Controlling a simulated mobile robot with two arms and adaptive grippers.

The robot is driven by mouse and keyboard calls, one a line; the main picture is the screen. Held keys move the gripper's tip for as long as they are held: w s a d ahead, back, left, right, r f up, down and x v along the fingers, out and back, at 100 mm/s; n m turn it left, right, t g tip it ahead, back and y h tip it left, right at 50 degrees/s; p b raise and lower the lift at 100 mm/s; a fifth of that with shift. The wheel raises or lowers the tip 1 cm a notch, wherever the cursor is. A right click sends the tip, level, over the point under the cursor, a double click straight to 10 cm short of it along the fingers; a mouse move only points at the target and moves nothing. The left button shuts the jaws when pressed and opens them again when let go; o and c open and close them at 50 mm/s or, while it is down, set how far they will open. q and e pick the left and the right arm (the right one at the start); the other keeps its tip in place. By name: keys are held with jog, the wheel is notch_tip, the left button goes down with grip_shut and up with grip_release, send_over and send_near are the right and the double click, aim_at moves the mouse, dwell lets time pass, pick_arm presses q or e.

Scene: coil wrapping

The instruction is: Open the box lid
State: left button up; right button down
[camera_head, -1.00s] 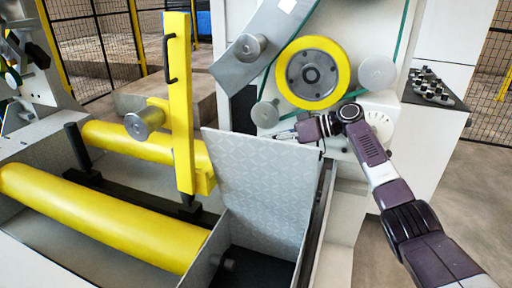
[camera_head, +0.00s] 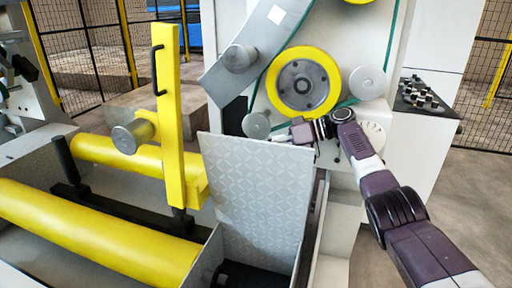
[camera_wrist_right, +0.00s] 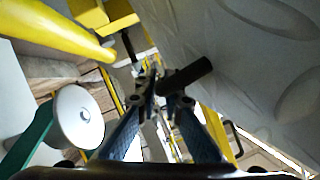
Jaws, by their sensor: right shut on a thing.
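The box lid (camera_head: 258,190) is a grey plate with a diamond pattern. It stands raised, close to upright, above the dark opening of the box (camera_head: 204,262). In the right wrist view the lid (camera_wrist_right: 260,65) fills the upper right. My right gripper (camera_head: 287,137) is at the lid's upper edge, partly hidden behind it. In the right wrist view my right gripper (camera_wrist_right: 165,92) is shut on a short black handle (camera_wrist_right: 192,75) that sticks out beside the lid. My left gripper is not in view.
Yellow rollers (camera_head: 90,225) and a yellow upright post (camera_head: 170,110) stand left of the lid. Behind it is a machine with a yellow-rimmed wheel (camera_head: 303,82) and grey discs. A control panel (camera_head: 425,97) is at the right. Open floor lies at the lower right.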

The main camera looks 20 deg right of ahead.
jog(key=shift+f, duration=0.1)
jog(key=c, duration=2.3)
grip_release()
jog(key=v, duration=0.7)
jog(key=shift+s+d, duration=0.1)
jog(key=shift+d, duration=0.1)
